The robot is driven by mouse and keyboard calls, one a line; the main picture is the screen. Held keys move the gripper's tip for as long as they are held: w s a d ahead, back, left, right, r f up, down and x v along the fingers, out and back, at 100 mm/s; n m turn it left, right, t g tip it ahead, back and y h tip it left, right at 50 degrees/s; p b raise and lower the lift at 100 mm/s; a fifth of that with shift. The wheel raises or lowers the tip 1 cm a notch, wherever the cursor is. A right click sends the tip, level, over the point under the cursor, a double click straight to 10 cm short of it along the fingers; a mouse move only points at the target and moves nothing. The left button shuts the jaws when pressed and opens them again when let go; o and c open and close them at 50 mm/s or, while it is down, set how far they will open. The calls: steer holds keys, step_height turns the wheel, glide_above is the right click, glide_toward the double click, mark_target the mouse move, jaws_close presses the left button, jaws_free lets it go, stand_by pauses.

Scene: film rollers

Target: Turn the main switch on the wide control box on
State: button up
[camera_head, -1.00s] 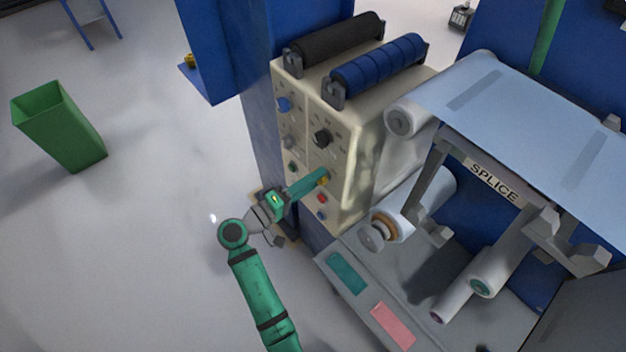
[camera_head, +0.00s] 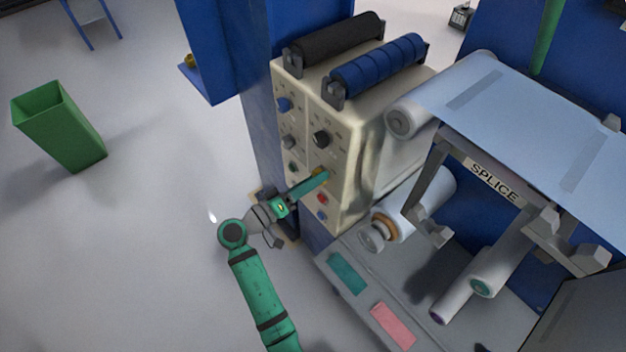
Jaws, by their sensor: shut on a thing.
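The wide control box (camera_head: 352,178) is cream-coloured and stands against a blue column. Its front panel carries black, grey and blue knobs and small buttons. A small yellow switch (camera_head: 317,171) sits low on the panel, to the right of its middle. My gripper (camera_head: 321,174) reaches in from the lower left with its green fingers at the panel, shut on the yellow switch. The fingers cover part of the switch, so its exact angle is hard to tell.
A red button (camera_head: 322,198) and a blue one (camera_head: 322,215) lie just below my fingers. A black knob (camera_head: 321,138) is above. A grey bench with rollers (camera_head: 400,220) stands at the right. A green bin (camera_head: 60,127) stands on open floor at the left.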

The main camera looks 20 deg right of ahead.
steer(key=o, duration=1)
steer(key=shift+o, duration=0.2)
steer(key=shift+a, duration=0.1)
steer(key=v, duration=1)
steer(key=shift+s+a, duration=0.2)
steer(key=shift+a, duration=0.15)
